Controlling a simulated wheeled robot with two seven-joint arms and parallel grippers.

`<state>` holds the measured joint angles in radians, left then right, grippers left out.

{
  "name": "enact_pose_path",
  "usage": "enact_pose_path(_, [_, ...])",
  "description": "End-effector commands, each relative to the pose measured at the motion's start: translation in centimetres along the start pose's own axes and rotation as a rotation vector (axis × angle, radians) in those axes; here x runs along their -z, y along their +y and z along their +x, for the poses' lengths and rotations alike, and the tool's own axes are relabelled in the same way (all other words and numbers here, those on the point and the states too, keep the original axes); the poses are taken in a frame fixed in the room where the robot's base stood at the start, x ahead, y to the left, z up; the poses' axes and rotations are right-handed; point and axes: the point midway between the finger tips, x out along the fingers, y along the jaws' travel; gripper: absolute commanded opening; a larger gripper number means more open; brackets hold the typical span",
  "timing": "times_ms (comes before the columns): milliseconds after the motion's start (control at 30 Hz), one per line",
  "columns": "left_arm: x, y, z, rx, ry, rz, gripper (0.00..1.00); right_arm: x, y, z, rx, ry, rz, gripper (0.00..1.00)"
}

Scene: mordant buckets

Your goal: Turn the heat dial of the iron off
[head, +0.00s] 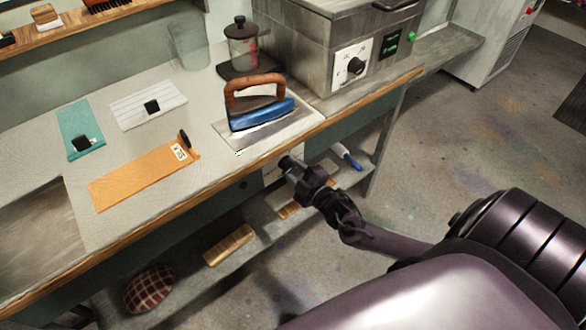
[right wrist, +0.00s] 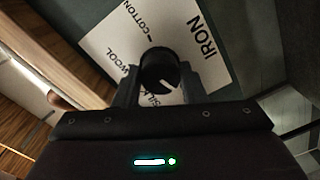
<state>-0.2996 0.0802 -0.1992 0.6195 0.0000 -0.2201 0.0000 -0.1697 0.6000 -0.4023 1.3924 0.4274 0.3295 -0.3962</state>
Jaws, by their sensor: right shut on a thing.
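The iron (head: 262,115), blue with a brown wooden handle, stands on a pale plate (head: 226,136) at the table's front edge. The heat dial (right wrist: 158,68) is a round black knob with a white mark, on a white label plate (right wrist: 205,72) reading IRON, COTTON, WOOL and SILK in the right wrist view. My right gripper (right wrist: 160,85) is shut on this dial, one finger on each side. My left gripper is not in view.
A metal box with another dial (head: 356,66) stands right of the iron. Orange (head: 130,185), teal (head: 78,125) and white (head: 135,112) pieces lie on the table. The wooden table edge (head: 225,180) runs just above my right gripper. A lower shelf holds a brush and a plaid cushion (head: 150,288).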

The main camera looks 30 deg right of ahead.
Motion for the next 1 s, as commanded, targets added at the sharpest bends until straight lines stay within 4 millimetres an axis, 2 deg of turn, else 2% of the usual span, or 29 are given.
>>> enact_pose_path(67, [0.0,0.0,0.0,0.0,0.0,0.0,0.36,0.0,-0.1,0.0,0.002,0.0,-0.001,0.15])
enact_pose_path(100, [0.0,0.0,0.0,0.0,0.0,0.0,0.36,0.0,-0.1,0.0,0.002,0.0,-0.001,0.4])
enact_pose_path(267, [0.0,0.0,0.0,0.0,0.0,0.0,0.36,0.0,-0.1,0.0,0.002,0.0,-0.001,0.59])
enact_pose_path(500, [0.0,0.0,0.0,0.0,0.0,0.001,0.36,0.0,0.0,0.0,0.001,0.0,0.0,0.59])
enact_pose_path(633, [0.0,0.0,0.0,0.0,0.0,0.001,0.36,0.0,-0.1,-0.8,0.003,0.0,0.001,0.59])
enact_pose_path(1000, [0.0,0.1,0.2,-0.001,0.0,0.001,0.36,-0.1,-0.1,-6.4,0.004,0.0,0.0,0.59])
